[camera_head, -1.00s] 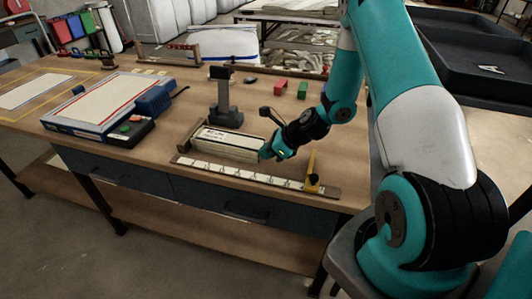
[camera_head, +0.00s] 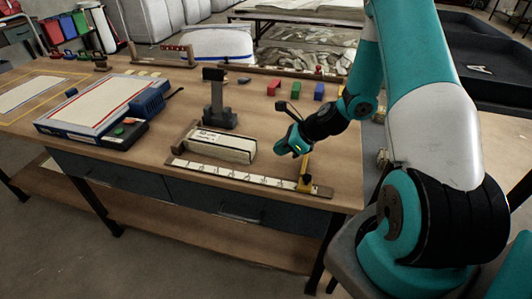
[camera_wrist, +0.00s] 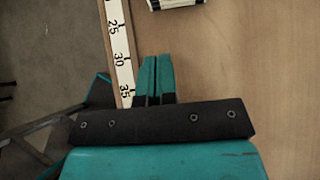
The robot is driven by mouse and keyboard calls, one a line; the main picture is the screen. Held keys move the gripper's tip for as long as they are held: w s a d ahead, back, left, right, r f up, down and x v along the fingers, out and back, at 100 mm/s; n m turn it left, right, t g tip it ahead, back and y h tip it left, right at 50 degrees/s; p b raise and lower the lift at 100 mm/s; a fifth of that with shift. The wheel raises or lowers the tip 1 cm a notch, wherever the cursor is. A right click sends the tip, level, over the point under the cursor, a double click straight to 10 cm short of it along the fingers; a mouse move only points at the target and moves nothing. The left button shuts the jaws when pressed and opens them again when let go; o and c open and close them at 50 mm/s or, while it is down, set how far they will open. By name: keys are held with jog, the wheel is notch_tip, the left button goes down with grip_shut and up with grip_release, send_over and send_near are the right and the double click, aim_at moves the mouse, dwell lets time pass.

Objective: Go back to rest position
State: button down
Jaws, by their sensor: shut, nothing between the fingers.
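My gripper (camera_head: 283,150) is at the end of my teal arm, above the right part of the table, just right of the folded cloth (camera_head: 222,147). It is shut and empty; in the wrist view its two teal fingers (camera_wrist: 156,80) lie together over the bare wood beside the ruler. The pale folded cloth lies as a flat stack on the table, behind the ruler and apart from the gripper. A corner of it shows at the top of the wrist view (camera_wrist: 175,3).
A ruler (camera_head: 240,176) with a yellow stop (camera_head: 305,178) runs along the table's front edge. A dark post (camera_head: 217,105) stands behind the cloth. Red, green and blue blocks (camera_head: 295,91) lie behind the gripper. A blue-framed board (camera_head: 100,105) sits at left.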

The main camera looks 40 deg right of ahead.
jog(key=v, duration=0.5)
jog(key=shift+s+r, duration=0.25)
jog(key=shift+r, duration=0.1)
jog(key=shift+a, duration=0.15)
